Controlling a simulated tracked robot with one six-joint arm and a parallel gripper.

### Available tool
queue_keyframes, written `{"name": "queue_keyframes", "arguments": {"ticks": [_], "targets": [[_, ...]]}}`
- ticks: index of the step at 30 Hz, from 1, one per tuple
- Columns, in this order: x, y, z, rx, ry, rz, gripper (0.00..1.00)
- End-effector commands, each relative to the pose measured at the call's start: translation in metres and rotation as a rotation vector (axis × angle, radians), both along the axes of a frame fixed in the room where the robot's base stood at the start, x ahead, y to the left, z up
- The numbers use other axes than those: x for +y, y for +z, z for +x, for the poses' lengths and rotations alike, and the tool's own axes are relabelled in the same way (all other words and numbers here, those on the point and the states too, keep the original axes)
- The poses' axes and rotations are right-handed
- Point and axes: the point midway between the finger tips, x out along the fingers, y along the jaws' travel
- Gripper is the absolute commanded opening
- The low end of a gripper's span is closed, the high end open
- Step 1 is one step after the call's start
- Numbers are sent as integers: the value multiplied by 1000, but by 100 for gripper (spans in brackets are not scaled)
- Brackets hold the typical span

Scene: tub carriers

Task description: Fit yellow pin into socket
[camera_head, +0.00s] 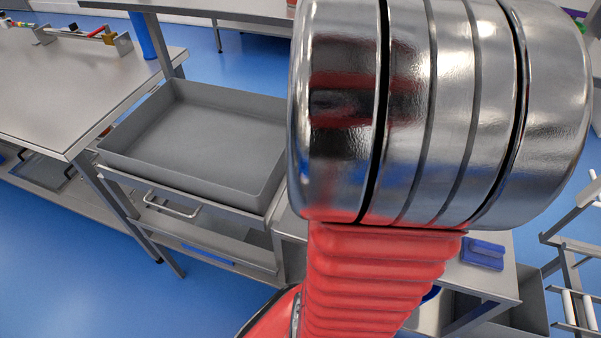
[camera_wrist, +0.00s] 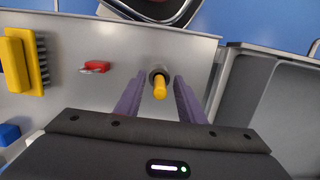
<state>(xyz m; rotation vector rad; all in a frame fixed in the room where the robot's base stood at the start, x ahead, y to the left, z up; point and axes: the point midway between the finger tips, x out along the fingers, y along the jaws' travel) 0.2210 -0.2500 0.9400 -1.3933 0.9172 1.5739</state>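The yellow pin (camera_wrist: 160,89) shows in the wrist view, between the two purple fingers of my gripper (camera_wrist: 158,79). The fingers are apart, with a gap on each side of the pin, and hold nothing. The pin's far end meets a round grey socket-like piece (camera_wrist: 158,72) on the grey worktop; how deep it sits there I cannot tell. In the head view, my arm covers much of the right side, and neither gripper nor pin shows.
In the wrist view, a red piece (camera_wrist: 96,67), a yellow brush (camera_wrist: 24,62) and a blue block (camera_wrist: 8,133) lie left on the worktop. A grey tray (camera_wrist: 268,95) is at right. The head view shows an empty grey tray (camera_head: 190,163) and a blue object (camera_head: 483,253).

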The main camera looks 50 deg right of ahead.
Motion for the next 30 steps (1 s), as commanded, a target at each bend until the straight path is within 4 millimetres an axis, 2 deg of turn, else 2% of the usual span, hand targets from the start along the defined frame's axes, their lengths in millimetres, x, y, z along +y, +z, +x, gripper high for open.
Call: {"name": "queue_keyframes", "arguments": {"ticks": [15,30], "targets": [[0,0,0,-1,1,-1,35],[0,0,0,-1,1,-1,1]]}}
